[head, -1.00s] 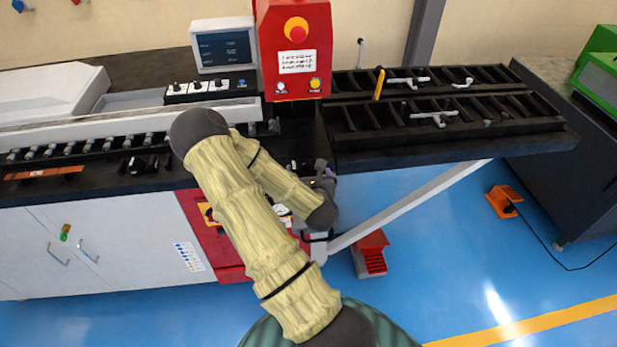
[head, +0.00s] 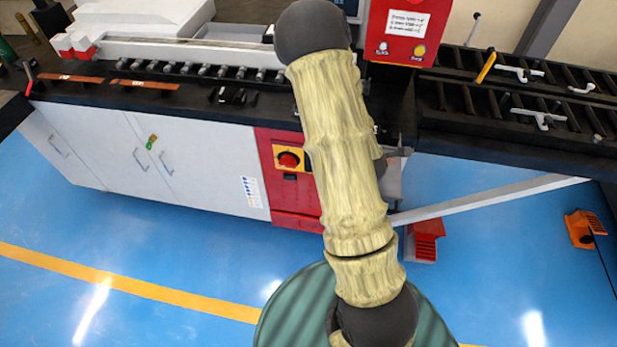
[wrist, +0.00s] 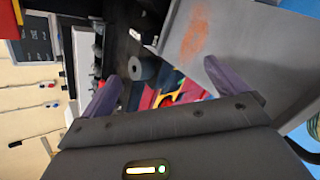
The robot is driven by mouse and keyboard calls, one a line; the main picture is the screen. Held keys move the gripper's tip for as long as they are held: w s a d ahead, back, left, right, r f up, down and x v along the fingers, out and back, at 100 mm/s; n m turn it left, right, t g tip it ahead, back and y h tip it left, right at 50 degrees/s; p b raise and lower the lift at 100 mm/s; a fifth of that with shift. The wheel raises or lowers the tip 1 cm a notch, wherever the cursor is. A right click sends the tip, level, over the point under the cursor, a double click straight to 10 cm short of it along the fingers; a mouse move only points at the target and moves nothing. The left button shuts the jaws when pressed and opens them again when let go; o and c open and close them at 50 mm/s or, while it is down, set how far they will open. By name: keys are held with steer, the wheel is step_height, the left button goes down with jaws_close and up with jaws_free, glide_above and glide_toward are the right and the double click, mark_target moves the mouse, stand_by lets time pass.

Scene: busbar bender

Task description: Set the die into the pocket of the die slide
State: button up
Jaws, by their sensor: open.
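My gripper (wrist: 160,84) is open in the wrist view, its two purple fingers spread wide with nothing held between them. A short dark grey cylinder (wrist: 143,68) shows beyond the fingers, nearer the left one and apart from both. I cannot tell whether it is the die. In the head view my arm covers the middle of the machine and hides my gripper. Small black blocks (head: 232,95) lie on the dark bench left of my arm. I cannot make out the die slide or its pocket for certain in either view.
The red control box (head: 402,28) stands behind my arm. A roller conveyor with white clamps (head: 540,118) extends right. Copper strips (head: 145,84) lie on the bench at left. A red pedal (head: 425,240) stands on the blue floor (head: 130,240), which is open at left.

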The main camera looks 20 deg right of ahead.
steer(key=s+a+r+m+g+y, duration=0.2)
steer(key=s+a+r+m, duration=0.1)
steer(key=a+m, duration=0.3)
steer(key=s+a+r+m+g+y, duration=0.1)
steer(key=s+a+r+m, duration=0.3)
steer(key=a, duration=0.4)
steer(key=s+a+r+m+g+y, duration=0.2)
steer(key=s+a+r+m+y, duration=0.1)
steer(key=a+m, duration=0.4)
steer(key=shift+s+a+r+m+g, duration=0.3)
steer(key=shift+s+a+r, duration=0.1)
steer(key=shift+a+r, duration=0.25)
